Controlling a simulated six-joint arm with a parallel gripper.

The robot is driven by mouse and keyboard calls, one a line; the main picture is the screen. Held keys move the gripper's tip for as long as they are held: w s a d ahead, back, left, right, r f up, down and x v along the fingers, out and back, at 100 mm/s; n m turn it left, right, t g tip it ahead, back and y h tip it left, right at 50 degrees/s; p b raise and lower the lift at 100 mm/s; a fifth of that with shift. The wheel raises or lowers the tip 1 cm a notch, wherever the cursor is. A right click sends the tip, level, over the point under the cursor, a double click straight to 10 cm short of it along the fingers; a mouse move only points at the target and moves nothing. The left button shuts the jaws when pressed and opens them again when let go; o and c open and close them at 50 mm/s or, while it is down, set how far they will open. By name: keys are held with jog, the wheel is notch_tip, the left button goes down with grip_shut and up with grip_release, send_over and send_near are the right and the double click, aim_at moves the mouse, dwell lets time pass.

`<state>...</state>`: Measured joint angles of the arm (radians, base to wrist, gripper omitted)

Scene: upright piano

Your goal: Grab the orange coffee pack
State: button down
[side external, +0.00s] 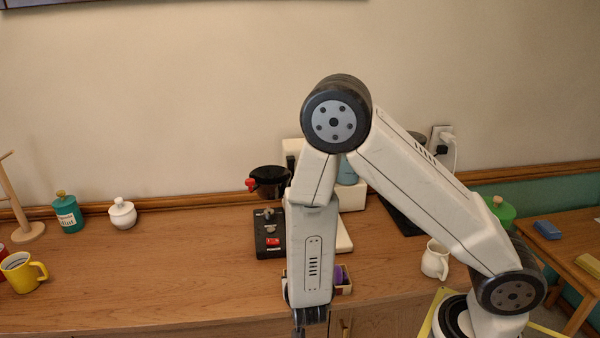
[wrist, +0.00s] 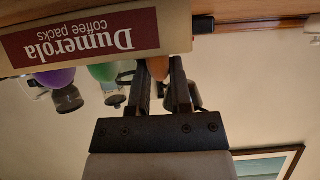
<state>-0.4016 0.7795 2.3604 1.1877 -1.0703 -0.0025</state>
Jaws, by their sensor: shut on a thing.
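The orange coffee pack (wrist: 158,67) shows in the wrist view between the two dark fingers of my gripper (wrist: 161,78), which is shut on it. Much of the pack is hidden by the fingers and the box. The coffee packs box (wrist: 95,40), tan with a dark red "Dumerola coffee packs" label, is right beside the pack. A purple pack (wrist: 54,77) and a green pack (wrist: 103,72) show along the same box. In the side view my gripper (side external: 311,316) is at the counter's front edge, and the orange pack cannot be made out there.
In the side view the box (side external: 346,286) stands just right of my gripper, with a purple pack (side external: 338,273) in it. A coffee machine (side external: 269,236) is behind my arm, and a white jug (side external: 435,260) stands to the right. The counter's left middle (side external: 170,260) is clear.

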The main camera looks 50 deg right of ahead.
jog(key=shift+r, duration=4.85)
